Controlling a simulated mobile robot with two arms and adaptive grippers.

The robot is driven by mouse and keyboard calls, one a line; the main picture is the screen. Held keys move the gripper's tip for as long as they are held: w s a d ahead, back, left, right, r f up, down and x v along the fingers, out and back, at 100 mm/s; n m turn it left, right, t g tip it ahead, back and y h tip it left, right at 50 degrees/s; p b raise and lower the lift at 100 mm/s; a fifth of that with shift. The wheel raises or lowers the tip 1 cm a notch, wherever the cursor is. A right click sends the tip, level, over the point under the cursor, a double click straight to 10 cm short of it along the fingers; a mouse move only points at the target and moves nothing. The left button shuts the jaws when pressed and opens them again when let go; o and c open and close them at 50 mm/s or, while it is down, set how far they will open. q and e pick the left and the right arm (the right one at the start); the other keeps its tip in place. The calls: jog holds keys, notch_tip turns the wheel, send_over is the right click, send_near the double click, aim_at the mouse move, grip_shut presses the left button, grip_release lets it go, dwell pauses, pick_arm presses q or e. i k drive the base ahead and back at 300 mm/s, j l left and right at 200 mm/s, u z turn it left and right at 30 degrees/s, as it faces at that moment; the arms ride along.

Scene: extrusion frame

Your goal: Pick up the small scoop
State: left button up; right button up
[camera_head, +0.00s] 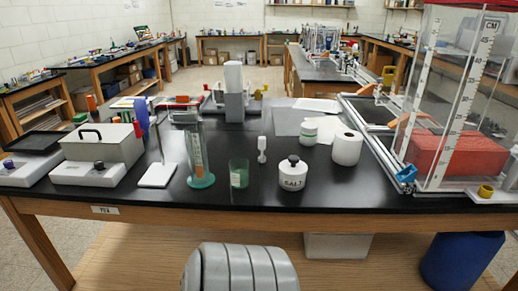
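A small white object (262,149) with a wider top, a narrow neck and a small foot is on the black bench top, between the green beaker and the salt jar. It may be the small scoop, but it is too small to tell surely. A white jar marked SALT (292,174) with a black knob is at its right. A green-tinted beaker (239,174) is at its left and nearer the front edge. Neither of my grippers is in view.
A graduated cylinder (200,160) on a teal base and a white-based stand (158,175) are left of the beaker. A white roll (347,148) is at the right. A clear tank (455,90) with a red block fills the right end. The front centre is clear.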

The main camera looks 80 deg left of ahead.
aim_at(261, 140)
jog(key=u, duration=2.25)
